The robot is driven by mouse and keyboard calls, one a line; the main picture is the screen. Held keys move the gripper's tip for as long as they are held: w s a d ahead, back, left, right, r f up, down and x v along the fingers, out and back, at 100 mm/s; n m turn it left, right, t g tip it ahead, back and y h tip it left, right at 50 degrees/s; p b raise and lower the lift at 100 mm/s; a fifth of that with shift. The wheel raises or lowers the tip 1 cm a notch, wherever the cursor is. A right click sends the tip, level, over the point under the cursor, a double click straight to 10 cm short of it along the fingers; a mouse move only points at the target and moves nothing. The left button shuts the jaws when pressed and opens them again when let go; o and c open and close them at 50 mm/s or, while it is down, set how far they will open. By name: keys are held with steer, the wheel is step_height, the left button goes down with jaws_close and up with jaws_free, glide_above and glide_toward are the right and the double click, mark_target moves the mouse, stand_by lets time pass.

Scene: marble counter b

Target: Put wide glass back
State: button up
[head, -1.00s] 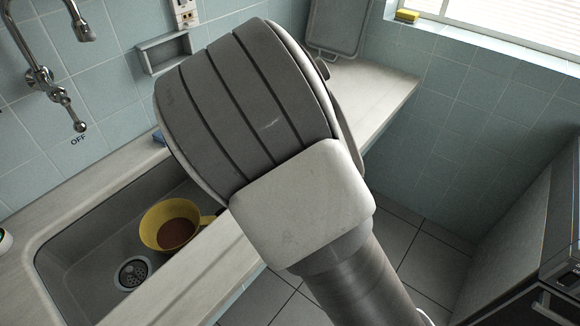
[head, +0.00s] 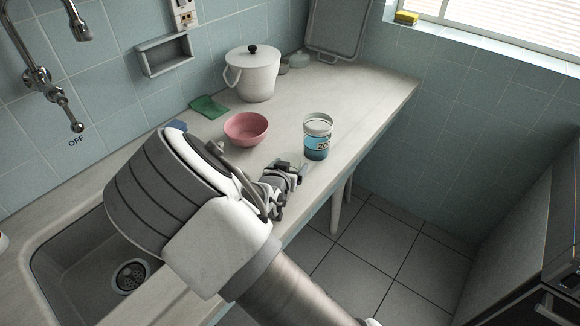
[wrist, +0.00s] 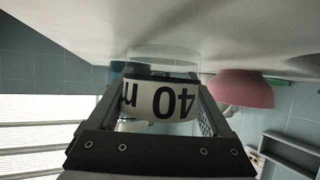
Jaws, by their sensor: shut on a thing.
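The wide glass (head: 318,136) is a clear cup with a blue band and printed numbers, upright at the front edge of the counter (head: 362,108). In the wrist view the glass (wrist: 160,101) is upside down between my two fingers, with its printed label facing me. My gripper (head: 301,168) is shut on the glass from its near side, low on the body. The glass's base is at or just above the counter; I cannot tell whether it touches.
A pink bowl (head: 246,129) stands left of the glass, also in the wrist view (wrist: 240,88). The sink (head: 75,268) is at lower left. The counter right of the glass is clear.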

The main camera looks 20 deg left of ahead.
steer(key=o, duration=1.6)
steer(key=shift+f, duration=0.15)
steer(key=shift+c, duration=0.2)
steer(key=shift+r, duration=0.3)
steer(key=p+v, duration=0.2)
steer(key=v, duration=1)
steer(key=shift+f, duration=0.1)
